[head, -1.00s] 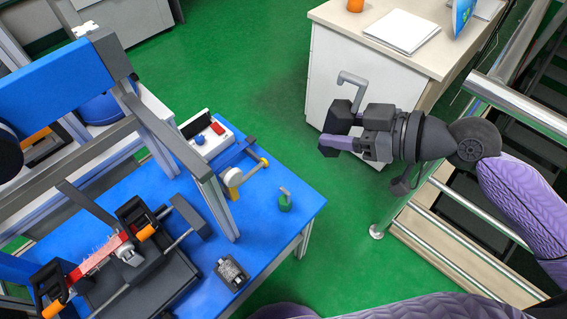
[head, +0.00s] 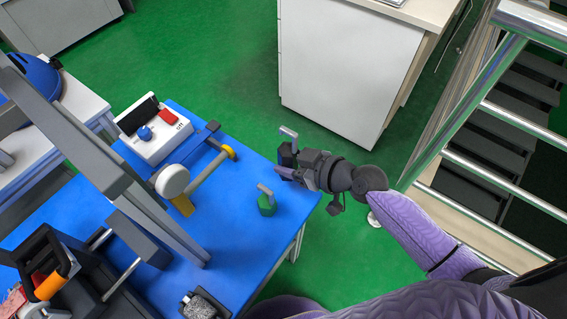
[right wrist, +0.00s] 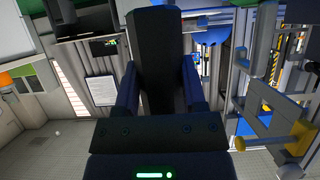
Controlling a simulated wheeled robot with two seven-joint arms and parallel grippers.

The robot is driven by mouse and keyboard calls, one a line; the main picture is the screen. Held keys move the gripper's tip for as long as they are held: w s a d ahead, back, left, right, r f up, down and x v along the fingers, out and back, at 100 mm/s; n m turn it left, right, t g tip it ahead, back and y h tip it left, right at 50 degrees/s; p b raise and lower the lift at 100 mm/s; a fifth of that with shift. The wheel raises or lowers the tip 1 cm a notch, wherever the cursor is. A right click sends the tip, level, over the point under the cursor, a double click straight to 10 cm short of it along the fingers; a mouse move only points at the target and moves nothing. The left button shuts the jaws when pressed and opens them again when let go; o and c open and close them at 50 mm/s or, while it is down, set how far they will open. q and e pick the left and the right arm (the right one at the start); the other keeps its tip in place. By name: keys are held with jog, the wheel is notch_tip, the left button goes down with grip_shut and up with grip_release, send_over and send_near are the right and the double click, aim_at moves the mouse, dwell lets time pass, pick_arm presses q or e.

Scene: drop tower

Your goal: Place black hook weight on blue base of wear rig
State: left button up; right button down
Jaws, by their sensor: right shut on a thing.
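The black hook weight (head: 287,154), a dark block with a grey bent hook on top, is in my right gripper (head: 292,170), hook upward. The gripper is shut on it. In the right wrist view the black weight (right wrist: 160,60) fills the space between the two fingers. In the head view the weight appears by the right corner of the blue base (head: 230,185) of the rig; whether it is over the base or just outside it I cannot tell. A green hook weight (head: 267,205) stands upright on the base near this corner. My left gripper is out of view.
A grey post (head: 150,205) rises from the blue base. A dark ridged block (head: 203,305) lies at the front edge. Blue surface is bare around the green weight.

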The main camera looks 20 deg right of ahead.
notch_tip(320, 180, down, 5)
jog(key=b, duration=0.2)
jog(key=shift+r+b, duration=0.1)
jog(key=shift+b, duration=0.3)
jog(key=shift+r, duration=0.2)
jog(key=shift+f, duration=0.15)
jog(key=shift+c, duration=1.2)
grip_release()
jog(key=shift+o, duration=0.4)
